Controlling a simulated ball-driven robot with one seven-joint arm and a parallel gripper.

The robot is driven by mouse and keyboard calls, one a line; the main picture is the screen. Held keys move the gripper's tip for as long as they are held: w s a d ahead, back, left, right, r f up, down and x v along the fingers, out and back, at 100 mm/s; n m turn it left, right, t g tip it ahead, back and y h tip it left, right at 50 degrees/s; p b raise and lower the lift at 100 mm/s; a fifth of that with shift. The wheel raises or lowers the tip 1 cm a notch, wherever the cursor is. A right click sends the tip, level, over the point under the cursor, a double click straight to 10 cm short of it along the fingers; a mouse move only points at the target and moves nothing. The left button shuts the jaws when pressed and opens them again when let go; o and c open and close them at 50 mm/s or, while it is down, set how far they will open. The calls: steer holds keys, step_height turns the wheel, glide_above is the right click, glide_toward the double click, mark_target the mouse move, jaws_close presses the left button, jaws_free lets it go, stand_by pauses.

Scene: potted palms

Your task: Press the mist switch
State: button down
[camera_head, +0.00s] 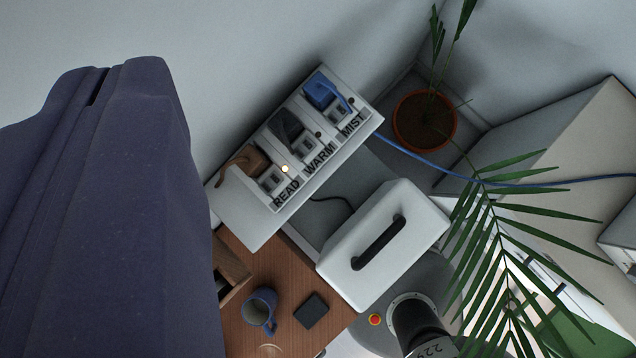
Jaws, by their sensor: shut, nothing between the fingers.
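A white power strip (240,215) sits against the wall, with labels READ, WARM and MIST along it. The mist switch (339,115) is a small rocker by the MIST label, at the strip's upper right end. A blue plug (321,91) sits beside it, and its small indicator looks dark. The indicator (285,169) by READ glows. My gripper (108,85) appears as the large dark blue form filling the left side, its fingers together with a narrow slit at the tip. In the picture it lies left of the strip, apart from the switch.
A white box with a black handle (379,243) stands just below the strip. A potted palm (425,121) is at upper right. Palm fronds (500,235) and a blue cable (480,179) cross the right side. A blue mug (259,309) and dark flat object (311,311) lie on a wooden surface.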

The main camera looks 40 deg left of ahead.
steer(key=w+d+f+m+g+h+p, duration=0.1)
steer(key=w+d+f+m+g+p, duration=0.25)
steer(key=w+f+p, duration=0.5)
steer(key=m+g+h+p, duration=0.2)
steer(key=m+g+p, duration=0.1)
steer(key=m+g, duration=0.35)
glide_above(344, 108)
steer(key=a, duration=0.5)
step_height(344, 108, down, 16)
steer(key=r, duration=0.1)
steer(key=shift+s+d+f+t, duration=0.15)
steer(key=shift+s+f+t, duration=0.2)
steer(key=shift+f, duration=0.1)
steer(key=b+x, duration=0.1)
steer(key=x, duration=0.3)
steer(key=b+x, duration=0.1)
steer(key=x, duration=0.4)
steer(key=a+b+x, duration=0.1)
steer(key=x, duration=0.4)
steer(key=shift+s+a+f, duration=0.15)
steer(key=shift+f, duration=0.05)
steer(key=shift+f+b, duration=0.3)
steer(key=shift+r, duration=0.1)
steer(key=shift+s, duration=0.1)
